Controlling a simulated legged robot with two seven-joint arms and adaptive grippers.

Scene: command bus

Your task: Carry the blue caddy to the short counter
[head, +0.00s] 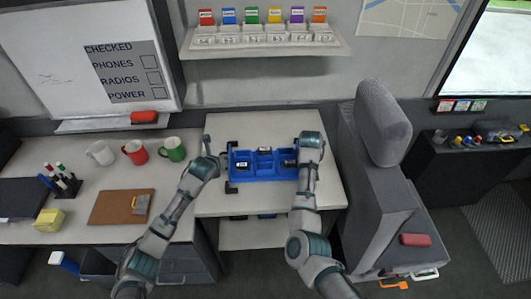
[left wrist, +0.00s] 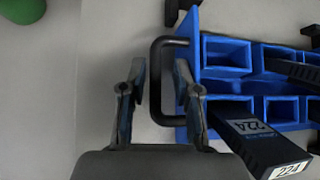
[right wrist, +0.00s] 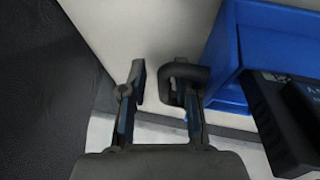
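The blue caddy (head: 262,178) sits on the light counter (head: 240,125) in the middle of the head view, with black radio-like items in its compartments. My left gripper (left wrist: 158,92) is open, with its fingers either side of the caddy's black left handle (left wrist: 156,80). A black item labelled 224 (left wrist: 248,135) leans out of the caddy in the left wrist view. My right gripper (right wrist: 162,88) is also open at the caddy's other end. The black right handle (right wrist: 190,71) shows between and over its fingers; whether they touch is unclear.
A grey seat (head: 385,150) stands right of the counter. A dark low counter (head: 470,160) with small items is at the far right. Mugs (head: 172,149), a clipboard (head: 110,207) and a pen holder (head: 68,185) are on the left desk. A shelf of coloured cards (head: 262,48) hangs above.

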